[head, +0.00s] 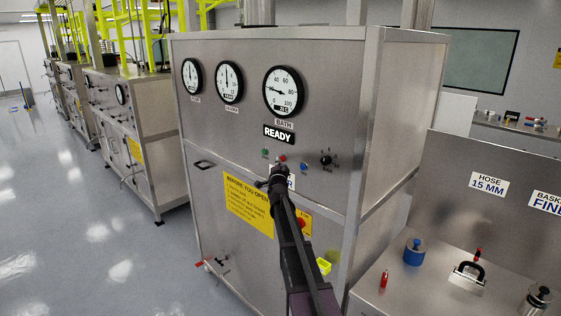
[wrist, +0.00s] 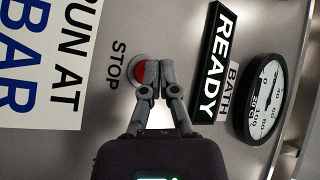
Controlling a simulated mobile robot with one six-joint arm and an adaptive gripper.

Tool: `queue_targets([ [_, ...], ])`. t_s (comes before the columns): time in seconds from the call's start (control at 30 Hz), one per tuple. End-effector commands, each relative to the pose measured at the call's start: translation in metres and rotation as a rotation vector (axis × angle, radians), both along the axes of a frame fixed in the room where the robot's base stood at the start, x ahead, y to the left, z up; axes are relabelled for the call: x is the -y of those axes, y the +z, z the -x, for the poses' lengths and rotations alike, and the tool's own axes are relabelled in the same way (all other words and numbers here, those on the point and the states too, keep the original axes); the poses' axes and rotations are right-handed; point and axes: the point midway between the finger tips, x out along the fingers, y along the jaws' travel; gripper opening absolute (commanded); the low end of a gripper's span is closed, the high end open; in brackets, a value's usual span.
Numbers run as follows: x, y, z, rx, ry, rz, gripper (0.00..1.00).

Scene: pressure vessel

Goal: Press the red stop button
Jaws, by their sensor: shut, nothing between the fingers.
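The red stop button (head: 283,158) is a small round button on the steel cabinet's front panel, between a green and a blue button. In the wrist view the red button (wrist: 140,72) sits in a pale ring beside the word STOP, partly hidden by my fingertips. My gripper (head: 278,171) is shut and empty, pointing at the panel just below the button in the head view. In the wrist view my gripper (wrist: 156,82) overlaps the right part of the button. I cannot tell whether the fingertips touch it.
The green button (head: 264,153), blue button (head: 304,167) and black knob (head: 326,160) are close by. The READY display (head: 279,134) and dials are above. A larger red button (head: 301,224) on yellow is lower, beside my arm. A steel bench (head: 425,295) with loose items stands right.

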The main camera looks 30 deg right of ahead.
Motion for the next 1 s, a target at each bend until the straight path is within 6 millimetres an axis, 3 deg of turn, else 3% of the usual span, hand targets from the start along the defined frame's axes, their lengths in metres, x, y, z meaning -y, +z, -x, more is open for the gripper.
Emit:
queue_targets([
  [1.0,-0.056,0.0,0.02,-0.001,0.001,0.0,0.0],
])
